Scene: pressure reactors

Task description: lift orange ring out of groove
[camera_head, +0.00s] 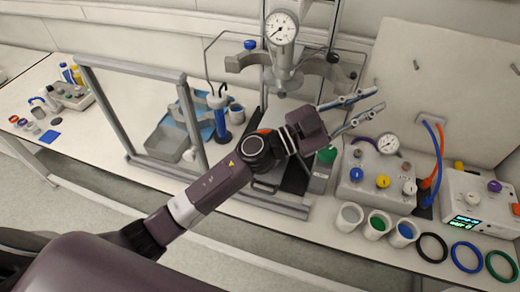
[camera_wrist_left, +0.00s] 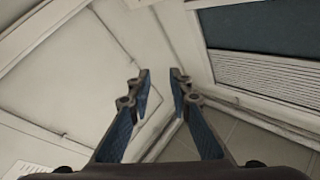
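My left gripper (camera_head: 378,98) reaches in over the bench in the head view and points right, above the grey valve box. Its two fingers are apart with nothing between them, as the left wrist view (camera_wrist_left: 158,82) also shows. A small orange sliver (camera_head: 264,131) shows just behind my left wrist; I cannot tell whether it is the orange ring. My arm covers most of the area below the press, so no groove can be made out. The left wrist view shows only wall and floor surfaces. My right gripper is not in view.
A press frame with a pressure gauge (camera_head: 282,27) stands behind my arm. Right of it are a valve box (camera_head: 378,178) with knobs, several cups, and black (camera_head: 431,248), blue (camera_head: 466,257) and green (camera_head: 501,266) rings. A grey frame (camera_head: 105,110) stands left.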

